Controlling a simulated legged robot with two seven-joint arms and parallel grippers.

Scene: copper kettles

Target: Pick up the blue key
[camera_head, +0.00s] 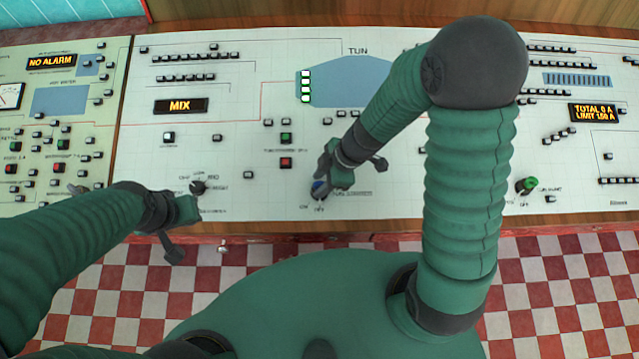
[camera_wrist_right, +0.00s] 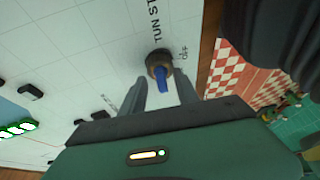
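The blue key (camera_head: 319,187) sits in a dark round switch near the front edge of the control panel (camera_head: 230,120). In the right wrist view the blue key (camera_wrist_right: 161,78) sticks out of its lock. My right gripper (camera_head: 328,182) is directly over it. In the right wrist view the right gripper (camera_wrist_right: 161,84) is open, with one finger on each side of the key and visible gaps between. My left gripper (camera_head: 190,210) hangs near the panel's front edge, by a black knob; its fingers are too unclear to read.
The black knob (camera_head: 198,187) stands left of the key. A green switch (camera_head: 527,184) is at the right of the panel. Green and red buttons (camera_head: 286,161) lie behind the key. A wooden edge (camera_head: 270,228) borders the panel above the checkered floor (camera_head: 110,290).

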